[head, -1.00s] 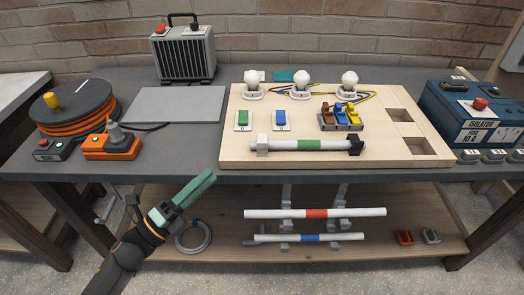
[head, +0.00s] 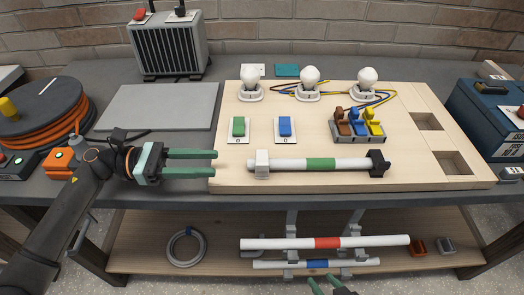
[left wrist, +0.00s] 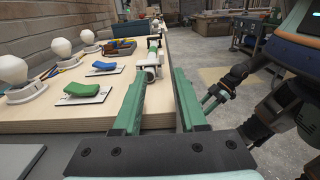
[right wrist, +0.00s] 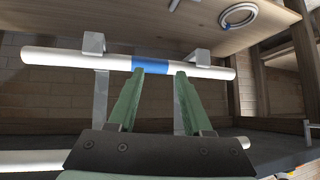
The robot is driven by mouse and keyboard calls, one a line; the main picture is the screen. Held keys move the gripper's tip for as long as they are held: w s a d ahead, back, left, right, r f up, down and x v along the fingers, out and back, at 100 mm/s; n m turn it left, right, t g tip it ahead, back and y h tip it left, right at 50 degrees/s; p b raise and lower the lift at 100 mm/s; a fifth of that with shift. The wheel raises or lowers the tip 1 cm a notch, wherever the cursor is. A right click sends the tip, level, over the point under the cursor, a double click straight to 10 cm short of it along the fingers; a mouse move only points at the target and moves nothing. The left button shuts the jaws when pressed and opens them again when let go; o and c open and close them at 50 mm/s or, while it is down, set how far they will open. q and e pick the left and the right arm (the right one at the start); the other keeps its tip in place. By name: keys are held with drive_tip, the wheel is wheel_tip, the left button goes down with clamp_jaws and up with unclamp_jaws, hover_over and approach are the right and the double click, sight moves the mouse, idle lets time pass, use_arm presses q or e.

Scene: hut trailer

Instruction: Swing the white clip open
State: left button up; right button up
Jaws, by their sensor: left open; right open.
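The white clip (head: 262,163) sits at the left end of a white tube with a green band (head: 321,164) on the pale board. A black clip (head: 379,163) is at the tube's right end. My left gripper (head: 214,161) is open and empty at the board's left edge, pointing right, apart from the white clip. In the left wrist view the clip (left wrist: 149,68) shows ahead, near the fingertips of the left gripper (left wrist: 159,76). My right gripper (head: 322,281) is open, low at the bottom edge. In the right wrist view its fingertips (right wrist: 159,73) are near a blue-banded tube.
The board (head: 235,185) carries a green switch (head: 238,127), a blue switch (head: 285,127), bulbs and coloured levers (head: 358,122). Below, a red-banded tube (head: 285,243) and a blue-banded tube (head: 285,264) rest in grey brackets. An orange box (head: 60,162) is behind my left arm.

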sight(262, 163)
use_arm(q)
drive_tip(key=d+p, duration=0.1)
drive_tip(key=d, duration=0.4)
drive_tip(key=d+p, duration=0.1)
drive_tip(key=d, duration=0.4)
drive_tip(key=shift+s+d+r+p, duration=0.15)
drive_tip(key=shift+d+p, duration=0.15)
drive_tip(key=shift+p, duration=0.1)
drive_tip(key=shift+d, duration=0.55)
use_arm(e)
drive_tip(key=shift+s+d+r+h, duration=0.3)
drive_tip(key=shift+s+d+r, duration=0.45)
drive_tip(key=shift+d, duration=0.1)
use_arm(q)
clamp_jaws()
use_arm(e)
drive_tip(key=shift+a+r, duration=0.1)
